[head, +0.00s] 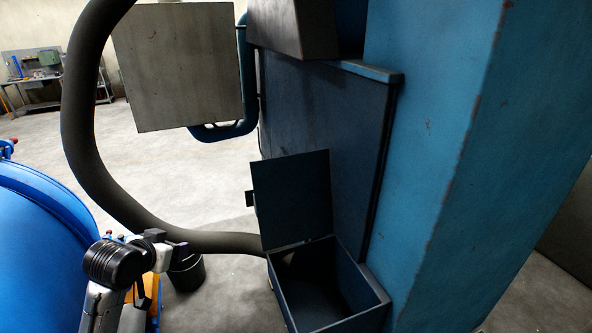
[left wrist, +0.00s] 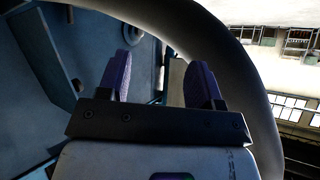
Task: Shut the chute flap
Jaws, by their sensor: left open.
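The chute flap (head: 291,198) is a dark blue plate standing up, open, at the back left edge of the chute box (head: 372,304). A small dark tab (head: 250,198) sticks out from its left edge. The open-topped box shows a dark, apparently empty inside. My left gripper (head: 182,247) is left of the flap and lower in the picture, apart from it. In the left wrist view its two purple fingers (left wrist: 159,82) are spread with nothing held between them. My right gripper is in neither view.
A thick dark hose (head: 85,130) curves down behind my left gripper toward the chute. The tall blue machine (head: 440,150) closes off the right. A grey panel (head: 180,65) hangs above open floor.

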